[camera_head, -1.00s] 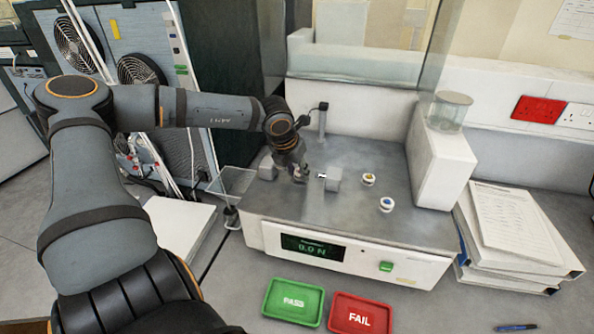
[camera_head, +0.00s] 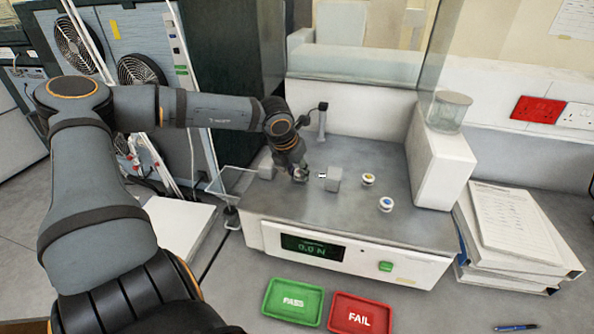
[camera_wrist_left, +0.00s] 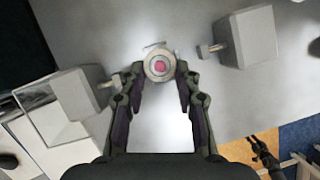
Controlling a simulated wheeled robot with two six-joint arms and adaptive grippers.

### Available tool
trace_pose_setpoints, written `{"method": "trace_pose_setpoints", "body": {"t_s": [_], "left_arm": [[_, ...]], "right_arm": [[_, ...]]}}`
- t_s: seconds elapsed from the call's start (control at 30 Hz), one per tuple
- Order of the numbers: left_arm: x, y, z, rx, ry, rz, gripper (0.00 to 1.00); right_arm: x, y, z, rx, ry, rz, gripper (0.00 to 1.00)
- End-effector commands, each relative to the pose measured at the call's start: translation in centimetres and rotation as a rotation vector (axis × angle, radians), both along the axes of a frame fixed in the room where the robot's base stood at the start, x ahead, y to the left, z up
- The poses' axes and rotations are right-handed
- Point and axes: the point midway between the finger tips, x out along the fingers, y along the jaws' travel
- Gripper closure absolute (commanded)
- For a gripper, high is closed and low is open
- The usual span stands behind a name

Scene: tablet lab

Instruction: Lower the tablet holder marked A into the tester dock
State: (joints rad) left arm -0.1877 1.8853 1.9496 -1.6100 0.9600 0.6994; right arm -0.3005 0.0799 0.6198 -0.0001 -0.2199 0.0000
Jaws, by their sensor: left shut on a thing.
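My left gripper (camera_head: 300,174) is shut on a small round tablet holder (camera_wrist_left: 159,66) with a pale rim and a pinkish-red centre. The holder sits between the fingertips in the left wrist view. I cannot read its mark. The tester dock lies on the grey top of the tester, between a left grey block (camera_head: 266,166) and a right grey block (camera_head: 333,179), each with a short rod. The gripper is between these blocks. I cannot tell whether the holder touches the surface. My right gripper is not in view.
Two round holders, one yellow-centred (camera_head: 368,178) and one blue-centred (camera_head: 386,204), stand right of the blocks. A clear panel (camera_head: 233,181) stands at the left. A thin post (camera_head: 322,122) rises behind. Green PASS (camera_head: 293,317) and red FAIL (camera_head: 359,318) trays lie in front.

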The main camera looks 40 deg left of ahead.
Motion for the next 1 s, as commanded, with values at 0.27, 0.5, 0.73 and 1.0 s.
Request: {"method": "trace_pose_setpoints", "body": {"t_s": [0.27,0.5,0.73,1.0], "left_arm": [[-0.02,0.0,-0.37,0.0,0.0,0.0,0.9],[-0.02,0.0,-0.36,0.0,0.0,0.0,0.9],[-0.01,0.01,-0.64,0.0,0.0,0.0,0.9],[0.0,0.01,-0.73,0.0,0.0,0.0,0.9]], "right_arm": [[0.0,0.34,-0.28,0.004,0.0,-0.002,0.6],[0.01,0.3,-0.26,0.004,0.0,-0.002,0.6],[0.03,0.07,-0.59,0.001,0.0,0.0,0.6],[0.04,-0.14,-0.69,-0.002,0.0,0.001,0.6]]}}
